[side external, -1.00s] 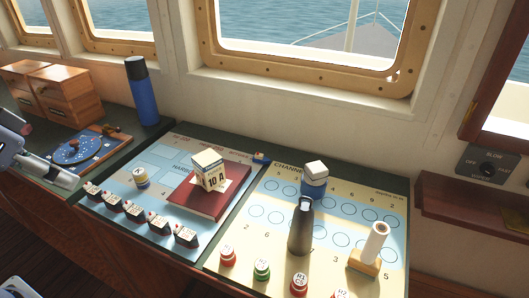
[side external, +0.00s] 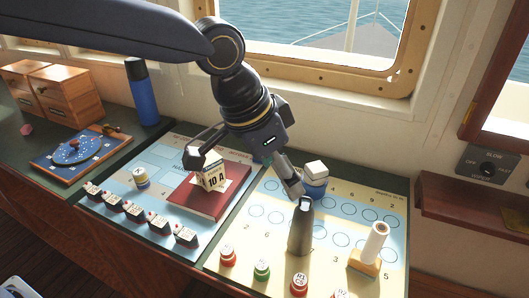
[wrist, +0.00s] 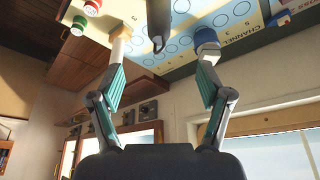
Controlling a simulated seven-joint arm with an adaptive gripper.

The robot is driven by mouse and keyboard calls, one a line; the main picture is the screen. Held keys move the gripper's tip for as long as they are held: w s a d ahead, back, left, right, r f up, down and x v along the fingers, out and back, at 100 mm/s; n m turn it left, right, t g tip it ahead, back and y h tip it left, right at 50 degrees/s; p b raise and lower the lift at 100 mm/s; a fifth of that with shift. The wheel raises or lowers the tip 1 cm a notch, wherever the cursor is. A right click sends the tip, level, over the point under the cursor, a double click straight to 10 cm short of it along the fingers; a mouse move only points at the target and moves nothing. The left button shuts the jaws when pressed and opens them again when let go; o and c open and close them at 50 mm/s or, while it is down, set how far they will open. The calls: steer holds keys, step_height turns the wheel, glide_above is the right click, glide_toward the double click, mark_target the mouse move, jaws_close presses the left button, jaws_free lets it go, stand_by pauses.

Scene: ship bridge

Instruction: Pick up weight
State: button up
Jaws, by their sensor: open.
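The weight appears to be the dark grey, tapered piece with a looped top (side external: 301,232), standing upright on the pale channel chart. In the wrist view the dark weight (wrist: 158,22) shows at the top, between the two spread fingers and beyond them. My gripper (side external: 246,176) is open and empty above the charts. In the side view one finger is over the calendar block and the other overlaps the area just behind the weight's top. The gripper also shows in the wrist view (wrist: 162,48). I cannot tell whether a finger touches anything.
A blue and white pot (side external: 315,188) stands close behind the weight. A white cylinder on a wooden base (side external: 371,249) stands to its right. Red and green round pieces (side external: 262,269) line the front. A calendar block (side external: 212,178) sits on a red book (side external: 205,203) at left.

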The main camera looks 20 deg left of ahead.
mark_target(298, 208)
steer(key=x, duration=1)
steer(key=shift+w+f, duration=0.15)
steer(key=shift+f, duration=0.15)
steer(key=x, duration=0.5)
steer(key=shift+d+f, duration=0.2)
jaws_close()
steer(key=shift+r, duration=0.2)
